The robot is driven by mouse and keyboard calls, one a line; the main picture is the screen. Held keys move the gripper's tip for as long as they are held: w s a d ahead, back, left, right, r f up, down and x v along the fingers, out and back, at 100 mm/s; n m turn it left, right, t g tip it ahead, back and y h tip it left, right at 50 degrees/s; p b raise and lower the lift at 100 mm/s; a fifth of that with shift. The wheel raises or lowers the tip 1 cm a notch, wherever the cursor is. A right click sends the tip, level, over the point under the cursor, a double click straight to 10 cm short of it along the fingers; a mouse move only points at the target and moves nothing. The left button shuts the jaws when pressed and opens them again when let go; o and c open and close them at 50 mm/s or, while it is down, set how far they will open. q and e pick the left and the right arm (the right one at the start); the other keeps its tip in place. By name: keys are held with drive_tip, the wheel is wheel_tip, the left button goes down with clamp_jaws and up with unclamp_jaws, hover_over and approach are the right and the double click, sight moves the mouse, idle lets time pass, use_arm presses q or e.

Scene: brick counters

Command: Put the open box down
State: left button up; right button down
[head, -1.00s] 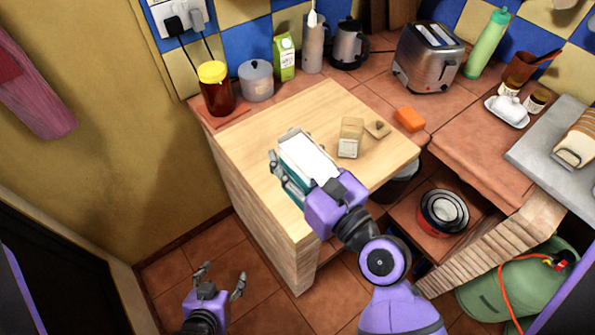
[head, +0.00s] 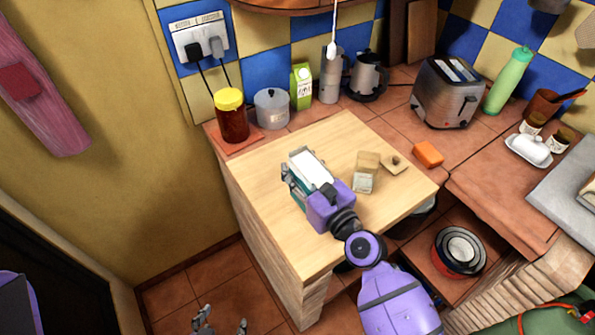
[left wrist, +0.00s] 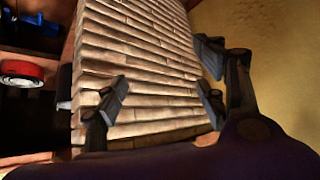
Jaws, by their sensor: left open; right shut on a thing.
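The box (head: 312,168), with a white top face and teal sides, is in my right gripper (head: 307,178) in the head view. That gripper is shut on it, over the left part of the pale wooden worktop (head: 262,160). The gripper and hand hide part of the box. I cannot tell whether its underside touches the wood. My left gripper (head: 222,322) is open and empty, low over the floor at the bottom edge of the head view. In the left wrist view its open fingers (left wrist: 165,92) face the slatted wooden side of the counter (left wrist: 140,50).
A yellow-lidded jar (head: 231,118), a lidded pot (head: 272,108) and a green carton (head: 301,88) stand behind. Bare wood lies around the held box.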

drive_tip(key=f+b, duration=0.2)
drive_tip(key=f, duration=0.1)
drive_tip(key=shift+w+f+b, duration=0.2)
drive_tip(key=shift+f+b, duration=0.05)
drive_tip(key=shift+b, duration=0.15)
drive_tip(key=shift+f, duration=0.1)
drive_tip(key=shift+r, duration=0.4)
drive_tip(key=shift+w+f, duration=0.1)
drive_tip(key=shift+f, duration=0.05)
drive_tip(key=c, duration=1.6)
unclamp_jaws()
drive_tip(key=shift+f, duration=0.1)
use_arm(q)
drive_tip(key=shift+s+a+f, duration=0.25)
drive_tip(key=shift+f, duration=0.45)
drive_tip(key=shift+s+a+f, duration=0.25)
drive_tip(key=shift+f, duration=0.4)
use_arm(e)
drive_tip(key=o, duration=0.5)
